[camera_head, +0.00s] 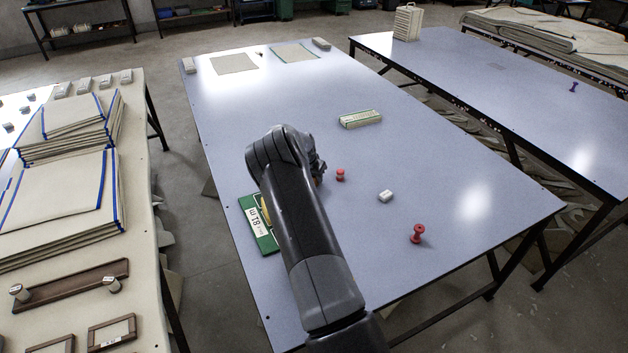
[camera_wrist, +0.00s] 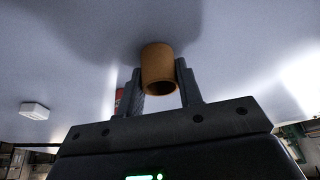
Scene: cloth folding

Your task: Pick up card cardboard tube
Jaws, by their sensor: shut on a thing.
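A short brown cardboard tube (camera_wrist: 158,68) sits between the two fingers of my gripper (camera_wrist: 160,88) in the wrist view. The fingers are shut on its sides, and its open end faces the camera. The tube is close to the table surface; I cannot tell whether it still touches it. In the head view my arm covers most of the gripper, and I cannot make out the tube for certain there.
A green board with a white label (camera_head: 259,222) lies left of my arm. Red spools (camera_head: 417,234) and (camera_head: 340,174) and a small white block (camera_head: 385,196) lie to the right. A pale ribbed block (camera_head: 360,119) is farther back. The table's (camera_head: 290,95) middle rear is clear.

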